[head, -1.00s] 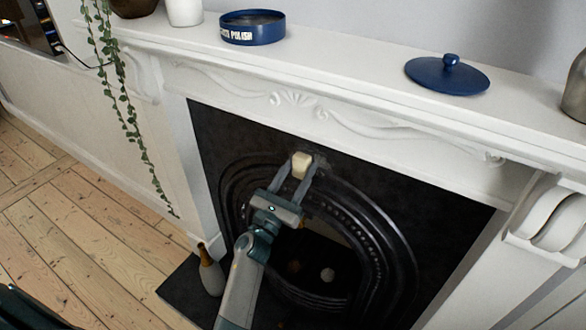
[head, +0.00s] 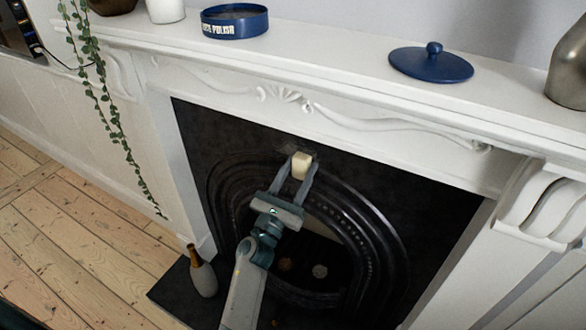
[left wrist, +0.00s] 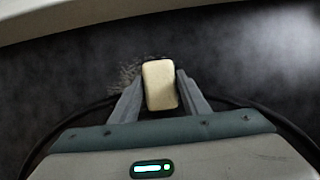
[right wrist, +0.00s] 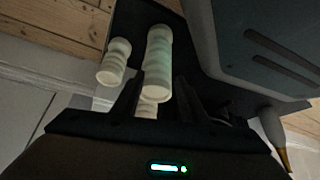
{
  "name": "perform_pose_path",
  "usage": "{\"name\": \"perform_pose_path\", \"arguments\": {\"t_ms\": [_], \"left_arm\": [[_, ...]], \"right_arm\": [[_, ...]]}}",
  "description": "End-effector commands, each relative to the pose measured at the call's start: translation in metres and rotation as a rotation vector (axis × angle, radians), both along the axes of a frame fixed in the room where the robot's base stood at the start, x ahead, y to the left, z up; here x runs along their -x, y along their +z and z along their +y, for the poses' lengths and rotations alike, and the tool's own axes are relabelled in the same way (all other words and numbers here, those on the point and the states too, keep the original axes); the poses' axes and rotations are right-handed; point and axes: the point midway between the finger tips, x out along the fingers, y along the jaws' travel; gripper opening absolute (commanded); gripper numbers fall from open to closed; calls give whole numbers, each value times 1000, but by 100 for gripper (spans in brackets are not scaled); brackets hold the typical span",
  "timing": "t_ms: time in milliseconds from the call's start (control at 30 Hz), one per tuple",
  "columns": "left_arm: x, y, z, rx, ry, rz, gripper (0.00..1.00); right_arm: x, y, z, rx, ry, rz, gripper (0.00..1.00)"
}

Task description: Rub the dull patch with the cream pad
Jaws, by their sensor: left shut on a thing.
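The cream pad (head: 301,165) is a small pale block held between the fingertips of my left gripper (head: 302,172). In the left wrist view the pad (left wrist: 160,85) is upright between both fingers, against or very near the black fireplace surround. The dull patch (left wrist: 126,76) is a greyish, scuffed area on the black surround. It shows to the left of the pad and just above it; the pad hides part of it. In the head view the patch (head: 287,150) shows faintly at the pad's upper left. My right gripper (right wrist: 157,100) is open, seen only in its own wrist view.
A blue polish tin (head: 235,21) and its blue lid (head: 431,63) stand on the white mantel (head: 330,75). A metal vase (head: 570,70) is at the right. A bottle (head: 203,275) stands on the hearth. Pale ribbed cylinders (right wrist: 158,55) lie beyond my right gripper.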

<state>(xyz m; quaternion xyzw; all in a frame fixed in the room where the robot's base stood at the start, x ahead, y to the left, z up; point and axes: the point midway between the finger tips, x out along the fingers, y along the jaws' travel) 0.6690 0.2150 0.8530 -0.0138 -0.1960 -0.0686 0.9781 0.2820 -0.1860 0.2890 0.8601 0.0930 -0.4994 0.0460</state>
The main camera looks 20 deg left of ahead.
Motion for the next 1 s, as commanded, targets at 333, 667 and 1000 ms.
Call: {"name": "perform_pose_path", "arguments": {"t_ms": [333,667,1000], "left_arm": [[1,1,-4,-1,1,0,24],[1,-1,-13,1,1,-1,24],[3,0,-37,0,0,-1,24]], "right_arm": [[0,-1,0,0,0,0,39],[0,-5,0,0,0,0,39],[0,-12,0,0,0,0,39]]}}
